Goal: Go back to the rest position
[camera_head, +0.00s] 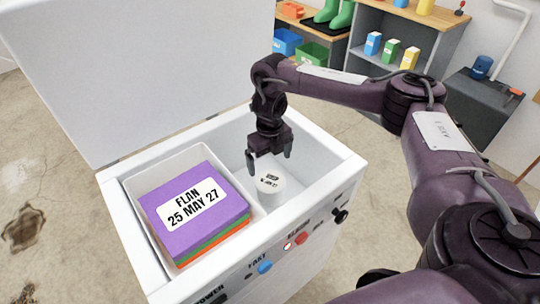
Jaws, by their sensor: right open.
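My right gripper (269,162) is open and points down inside the open white chest (112,205). Its fingertips are just above and behind a white round tub (269,181) with dark print on its lid. The tub stands in the right part of the chest. I cannot tell whether the fingers touch it. My right arm reaches in from the right side of the picture. My left gripper is not in view.
The chest's white lid (140,70) stands raised at the back. A white bin (135,187) in the chest's left part holds stacked boxes, the top one purple (185,190). Shelves (375,45) with small boxes stand behind. Concrete floor (40,170) is bare at left.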

